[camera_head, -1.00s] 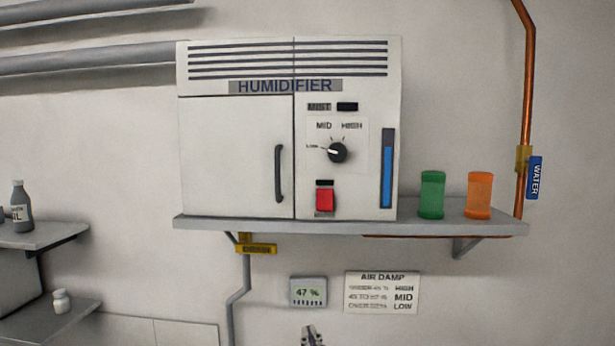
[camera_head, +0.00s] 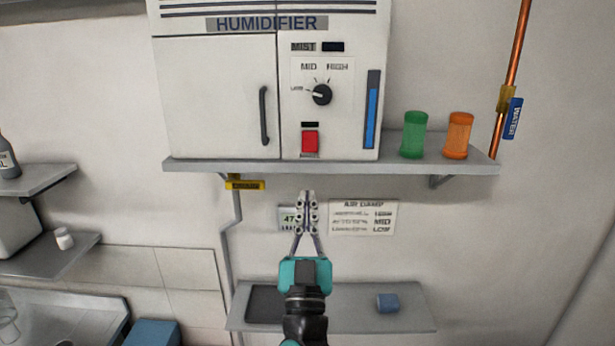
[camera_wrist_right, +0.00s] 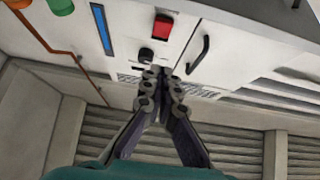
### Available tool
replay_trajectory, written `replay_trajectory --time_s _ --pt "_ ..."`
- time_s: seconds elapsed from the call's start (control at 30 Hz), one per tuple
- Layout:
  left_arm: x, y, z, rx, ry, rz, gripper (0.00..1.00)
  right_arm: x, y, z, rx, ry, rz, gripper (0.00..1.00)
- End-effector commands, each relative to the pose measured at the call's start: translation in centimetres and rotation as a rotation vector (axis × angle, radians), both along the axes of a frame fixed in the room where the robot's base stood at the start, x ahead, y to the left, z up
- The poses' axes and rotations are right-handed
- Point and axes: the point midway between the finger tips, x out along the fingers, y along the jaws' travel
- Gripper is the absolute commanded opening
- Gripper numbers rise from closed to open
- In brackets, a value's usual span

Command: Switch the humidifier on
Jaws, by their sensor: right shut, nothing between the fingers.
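The humidifier (camera_head: 215,110) is a white cabinet on a grey wall shelf. Its right panel has a red switch (camera_head: 310,142) with a dark indicator above it, a black knob (camera_head: 321,94) pointing toward LOW, a dark MIST lamp and a blue level gauge (camera_head: 372,110). The red switch (camera_wrist_right: 162,27) and the knob (camera_wrist_right: 146,55) also show in the right wrist view. My right gripper (camera_head: 307,194) is shut and empty, below the red switch and the shelf in the head view, partly covering the humidity display (camera_head: 287,217). My left gripper is not in view.
The upper shelf's edge (camera_head: 330,168) lies above my gripper. A green cartridge (camera_head: 414,135) and an orange one (camera_head: 458,136) stand right of the cabinet. An AIR DAMP sign (camera_head: 363,218) hangs on the wall.

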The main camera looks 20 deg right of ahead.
Motion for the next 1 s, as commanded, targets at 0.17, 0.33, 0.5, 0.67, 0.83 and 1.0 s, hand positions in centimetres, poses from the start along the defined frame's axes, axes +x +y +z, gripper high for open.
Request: replay_trajectory --time_s 0.17,0.33,0.5,0.67,0.83,1.0 --pt "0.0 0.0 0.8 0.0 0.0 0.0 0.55 2.3 -0.7 2.0 -0.001 0.0 -0.004 0.0" --pt "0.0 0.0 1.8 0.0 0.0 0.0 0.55 5.2 -1.6 4.2 -0.001 0.0 -0.004 0.0" --pt "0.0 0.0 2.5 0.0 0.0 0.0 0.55 8.0 -2.3 5.7 -0.001 0.001 -0.002 0.0" --pt "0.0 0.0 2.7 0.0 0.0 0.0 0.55 10.0 -2.9 5.2 0.0 0.0 -0.001 0.0" --pt "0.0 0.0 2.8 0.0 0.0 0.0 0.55 10.9 -3.2 5.0 0.0 0.001 -0.001 0.0" --pt "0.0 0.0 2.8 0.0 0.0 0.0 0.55 11.1 -3.2 4.9 0.0 0.001 0.0 0.0"
